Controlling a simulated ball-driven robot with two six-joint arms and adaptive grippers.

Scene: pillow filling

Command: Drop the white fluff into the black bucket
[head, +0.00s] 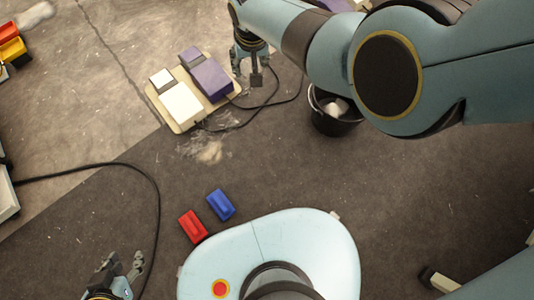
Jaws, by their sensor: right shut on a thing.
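The black bucket (325,122) stands on the floor right of centre, partly hidden behind my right arm. A pale clump of white fluff (338,106) shows inside it. My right gripper (251,72) is above the floor, left of the bucket and beside the pedal board. It is shut, with pale wisps at its fingers; what it holds is hard to make out. More thin fluff (210,150) is scattered on the floor below the board, and another clump (38,13) lies at the top left. My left gripper (124,265) is low at the left, open and empty.
A board (164,112) carries a white and a purple pedal-like block, with black cables trailing beside it. A red block (193,226) and a blue block (221,204) lie near my base. Coloured bins (12,47) stand at the left edge.

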